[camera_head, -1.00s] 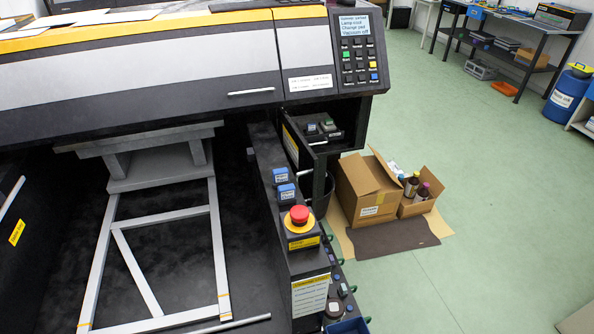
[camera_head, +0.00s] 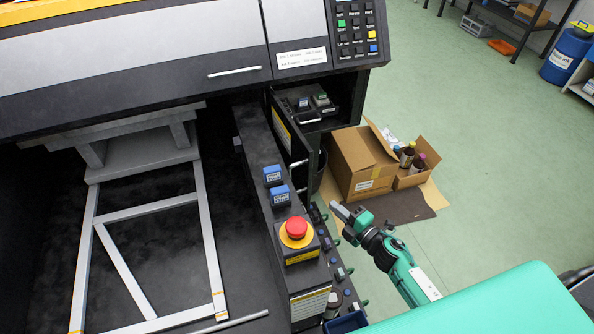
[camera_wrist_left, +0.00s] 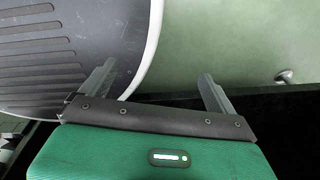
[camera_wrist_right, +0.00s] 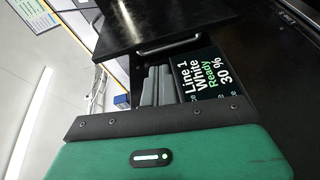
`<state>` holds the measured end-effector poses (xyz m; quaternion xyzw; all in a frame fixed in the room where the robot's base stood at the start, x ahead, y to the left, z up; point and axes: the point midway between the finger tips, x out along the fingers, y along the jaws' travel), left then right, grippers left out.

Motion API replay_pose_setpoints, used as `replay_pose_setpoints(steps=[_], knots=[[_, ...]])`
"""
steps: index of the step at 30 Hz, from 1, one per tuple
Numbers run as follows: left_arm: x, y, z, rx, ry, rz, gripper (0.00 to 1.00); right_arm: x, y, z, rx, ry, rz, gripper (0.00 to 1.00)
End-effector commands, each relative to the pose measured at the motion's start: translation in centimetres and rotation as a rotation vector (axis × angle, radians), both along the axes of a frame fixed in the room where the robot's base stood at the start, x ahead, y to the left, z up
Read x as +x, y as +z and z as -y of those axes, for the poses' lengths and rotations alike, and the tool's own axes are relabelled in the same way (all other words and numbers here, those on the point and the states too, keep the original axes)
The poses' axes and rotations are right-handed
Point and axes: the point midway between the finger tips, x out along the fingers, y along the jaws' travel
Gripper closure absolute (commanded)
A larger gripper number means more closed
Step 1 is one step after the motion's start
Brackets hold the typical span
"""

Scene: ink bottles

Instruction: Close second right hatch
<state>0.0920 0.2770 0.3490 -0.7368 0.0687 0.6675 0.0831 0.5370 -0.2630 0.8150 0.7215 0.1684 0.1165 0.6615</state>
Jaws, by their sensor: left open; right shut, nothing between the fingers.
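An open black hatch door (camera_head: 284,132) with a yellow-edged label and a metal handle stands out from the right side of the printer, below the control panel. Beside it is an open bay (camera_head: 310,108) with small bottles or caps. My right gripper (camera_head: 340,210) is shut and empty, in front of and below the door, apart from it. In the right wrist view, the shut fingers (camera_wrist_right: 163,84) point toward a black hatch panel (camera_wrist_right: 150,20) with a metal handle; a display reads "Line 1 White Ready 30 %". My left gripper (camera_wrist_left: 157,85) is open and empty, away from the printer.
A red emergency button (camera_head: 296,228) and blue-capped items (camera_head: 272,175) sit on the printer's side ledge. Cardboard boxes (camera_head: 360,160) with bottles stand on the floor to the right.

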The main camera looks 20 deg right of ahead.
Motion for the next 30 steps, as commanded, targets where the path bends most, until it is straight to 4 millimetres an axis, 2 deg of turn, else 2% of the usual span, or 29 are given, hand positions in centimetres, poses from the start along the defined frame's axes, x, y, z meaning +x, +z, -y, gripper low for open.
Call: replay_pose_setpoints(steps=[1, 3, 6, 12, 21, 30], knots=[[0.0, 0.1, 0.1, -0.001, 0.0, 0.001, 0.07, 0.1, 1.6, -0.4, -0.029, 0.024, 0.039, 1.0], [0.0, 0.1, 0.3, -0.003, 0.0, 0.0, 0.07, 0.2, 2.9, -0.8, -0.056, 0.043, 0.072, 1.0], [-0.4, 0.2, 1.1, -0.012, 0.001, -0.004, 0.07, 0.5, 3.7, -1.2, -0.07, 0.054, 0.091, 1.0], [-1.6, 0.9, 2.5, -0.026, -0.002, -0.019, 0.07, 2.7, 3.8, -2.2, -0.068, 0.052, 0.091, 1.0], [-1.4, 1.9, 1.6, -0.017, -0.002, -0.017, 0.07, 7.2, 3.7, -4.5, -0.067, 0.052, 0.089, 1.0], [-0.8, 2.2, 1.2, -0.012, 0.001, -0.01, 0.07, 9.2, 3.5, -5.4, -0.068, 0.051, 0.088, 1.0]])
